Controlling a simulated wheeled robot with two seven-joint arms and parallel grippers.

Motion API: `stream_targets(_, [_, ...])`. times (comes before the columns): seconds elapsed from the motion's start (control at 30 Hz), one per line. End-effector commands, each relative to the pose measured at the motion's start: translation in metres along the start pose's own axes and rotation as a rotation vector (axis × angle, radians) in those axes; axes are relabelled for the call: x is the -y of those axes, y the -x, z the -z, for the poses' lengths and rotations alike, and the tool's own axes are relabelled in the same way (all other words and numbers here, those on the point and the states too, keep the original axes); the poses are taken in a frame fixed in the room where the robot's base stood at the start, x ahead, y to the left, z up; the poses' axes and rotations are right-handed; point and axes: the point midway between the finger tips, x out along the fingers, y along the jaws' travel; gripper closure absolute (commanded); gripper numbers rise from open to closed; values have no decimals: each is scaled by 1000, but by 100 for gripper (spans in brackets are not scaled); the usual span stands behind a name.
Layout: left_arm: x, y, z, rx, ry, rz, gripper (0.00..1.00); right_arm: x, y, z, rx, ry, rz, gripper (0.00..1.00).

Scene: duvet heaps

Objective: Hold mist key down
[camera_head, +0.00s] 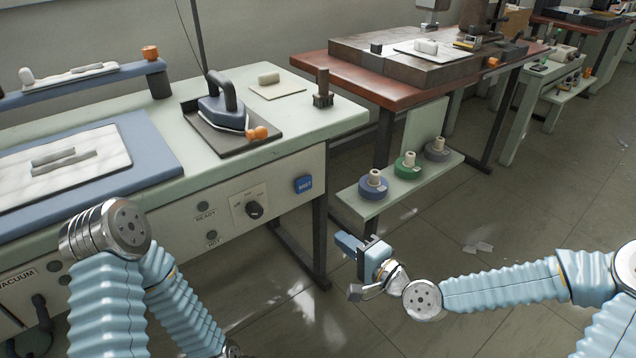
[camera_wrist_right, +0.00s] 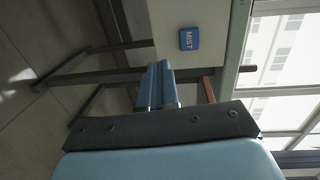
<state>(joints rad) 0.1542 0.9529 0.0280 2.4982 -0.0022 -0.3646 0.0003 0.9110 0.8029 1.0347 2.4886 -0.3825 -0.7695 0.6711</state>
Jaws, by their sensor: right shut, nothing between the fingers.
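The mist key (camera_head: 304,184) is a blue square button on the front panel of the ironing station, at the panel's right end. In the right wrist view the key (camera_wrist_right: 189,39) shows its MIST label, sideways, beyond the fingertips. My right gripper (camera_head: 347,244) is shut and empty, below and to the right of the key and apart from it. Its two blue fingers (camera_wrist_right: 158,84) lie together and point toward the panel. My left arm comes in at the lower left of the head view, but its gripper cannot be made out.
The panel also carries a dark knob (camera_head: 254,209) and READY and HOT lamps. An iron (camera_head: 224,108) rests on a dark pad on the tabletop. A small shelf (camera_head: 412,184) with thread spools stands right of the key. Open floor lies in front.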

Motion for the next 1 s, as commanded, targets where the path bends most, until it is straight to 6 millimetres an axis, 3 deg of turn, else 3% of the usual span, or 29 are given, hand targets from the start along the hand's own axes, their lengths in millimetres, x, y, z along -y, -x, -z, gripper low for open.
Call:
stream_targets(0.1, [-1,2,0,1,-1,-1,39,28,5,11,-29,-19,74,100])
stream_targets(0.2, [-2,2,0,1,-1,-1,39,39,7,14,-38,-27,103,100])
stream_targets(0.63, [-1,2,-1,2,-1,-1,39,42,4,14,-38,-28,110,100])
stream_targets(0.77, [-2,2,-1,2,-1,-1,39,43,-10,14,-36,-29,110,100])
stream_targets(1.0, [-3,6,0,2,-1,-1,39,50,-60,16,-36,-29,111,100])
